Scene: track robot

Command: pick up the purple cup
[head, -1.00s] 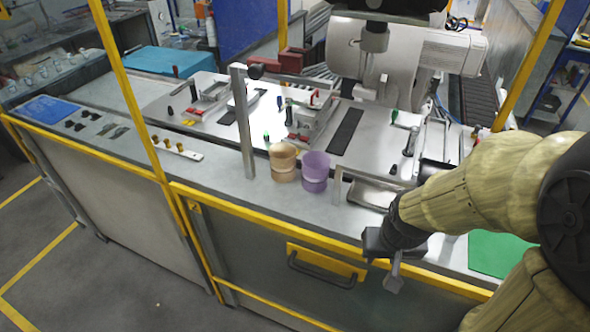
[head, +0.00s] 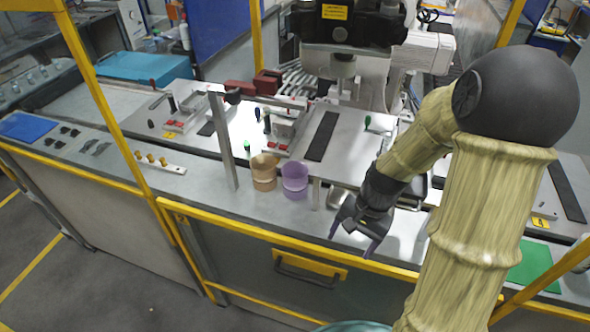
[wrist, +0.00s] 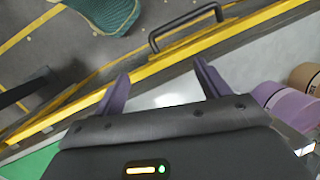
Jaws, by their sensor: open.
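The purple cup (head: 295,181) stands upright on the grey workbench (head: 215,189), close beside a tan cup (head: 263,173) on its left. In the wrist view the purple cup (wrist: 288,104) shows at the right edge, partly cut off, with the tan cup (wrist: 306,78) beyond it. My gripper (head: 351,244) is open and empty, with fingers apart, above the bench's front edge. It is to the right of the purple cup and nearer the front. In the wrist view my gripper (wrist: 160,82) has nothing between its two purple fingers.
A metal post (head: 223,142) rises just left of the cups. A yellow rail (head: 250,230) with a dark handle (head: 310,270) below it runs along the bench front. A green mat (head: 530,266) lies at the right. Fixtures and tools stand behind the cups.

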